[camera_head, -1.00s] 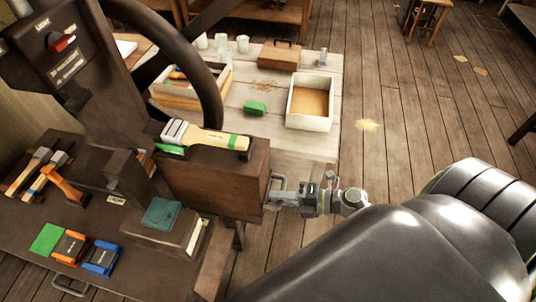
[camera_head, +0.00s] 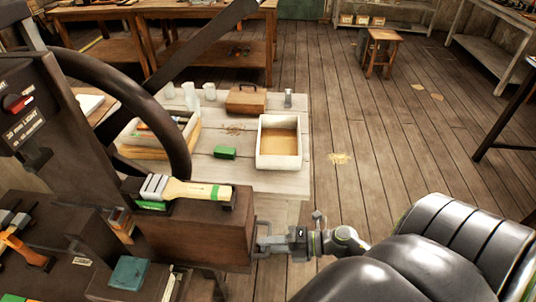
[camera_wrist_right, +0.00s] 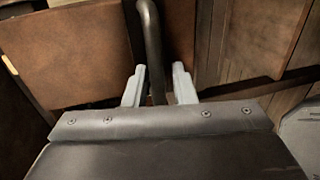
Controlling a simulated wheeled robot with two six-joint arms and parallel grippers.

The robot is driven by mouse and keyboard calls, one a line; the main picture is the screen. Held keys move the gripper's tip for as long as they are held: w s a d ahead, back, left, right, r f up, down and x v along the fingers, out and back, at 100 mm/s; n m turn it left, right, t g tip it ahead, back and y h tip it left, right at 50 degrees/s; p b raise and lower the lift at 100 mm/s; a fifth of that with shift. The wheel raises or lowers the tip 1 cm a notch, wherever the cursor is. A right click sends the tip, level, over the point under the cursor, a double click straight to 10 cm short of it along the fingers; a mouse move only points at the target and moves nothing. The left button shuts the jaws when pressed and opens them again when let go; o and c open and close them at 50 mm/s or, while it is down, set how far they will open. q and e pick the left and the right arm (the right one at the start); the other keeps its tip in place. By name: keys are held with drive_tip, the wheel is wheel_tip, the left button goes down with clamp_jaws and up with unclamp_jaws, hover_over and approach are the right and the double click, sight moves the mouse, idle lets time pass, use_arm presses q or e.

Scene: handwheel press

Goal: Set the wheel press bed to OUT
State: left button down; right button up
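The wheel press is a dark machine with a large handwheel (camera_head: 150,100) at the left of the head view. Its dark brown block (camera_head: 205,238), which looks like the bed, has a metal bar handle (camera_head: 262,238) on its right end. My right gripper (camera_head: 280,240) reaches this handle from the right. In the right wrist view, the two pale fingers (camera_wrist_right: 159,85) stand on either side of the dark handle bar (camera_wrist_right: 150,40), with a small gap showing on the right side, so they look open around it. My left gripper is not in view.
A brush (camera_head: 185,190) lies on top of the block. A pale table (camera_head: 210,165) behind holds a white tray (camera_head: 279,160), a green block (camera_head: 225,152) and a brown box (camera_head: 246,99). Tools lie at the lower left. The wooden floor (camera_head: 400,150) to the right is mostly clear.

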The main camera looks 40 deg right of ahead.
drive_tip(key=shift+o, duration=0.2)
drive_tip(key=shift+s+d, duration=0.1)
drive_tip(key=shift+r, duration=0.1)
drive_tip(key=b+v, duration=0.2)
drive_tip(key=v, duration=1.5)
drive_tip(key=shift+s+b, duration=0.2)
drive_tip(key=shift+b, duration=0.2)
drive_tip(key=shift+d, duration=0.15)
